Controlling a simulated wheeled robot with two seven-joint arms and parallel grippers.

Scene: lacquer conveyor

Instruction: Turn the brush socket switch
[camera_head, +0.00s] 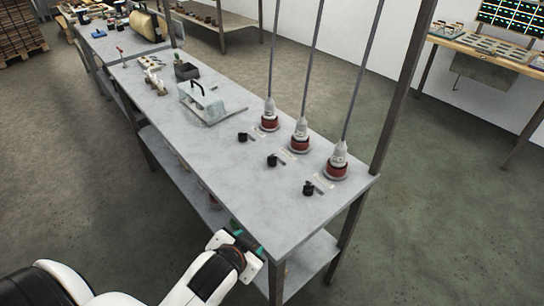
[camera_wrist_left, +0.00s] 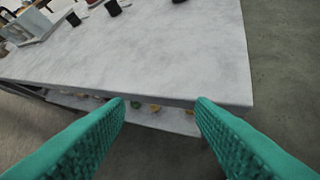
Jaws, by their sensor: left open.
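Three black switch knobs stand in a row on the grey table: a far one (camera_head: 242,137), a middle one (camera_head: 272,160) and a near one (camera_head: 308,188). Each has a red-and-grey socket beside it with a rod or cable rising from it: far (camera_head: 269,115), middle (camera_head: 299,135), near (camera_head: 337,161). Which one is the brush socket cannot be read. My left gripper (camera_head: 246,238) is at the table's near edge, apart from the knobs. In the left wrist view its green fingers (camera_wrist_left: 160,125) are wide apart and empty. Two black knobs show there at the top (camera_wrist_left: 112,7).
The grey table (camera_head: 225,165) has a bare top between my gripper and the knobs. A dark post (camera_head: 402,90) rises at the table's right corner. A lower shelf (camera_head: 310,262) lies underneath.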

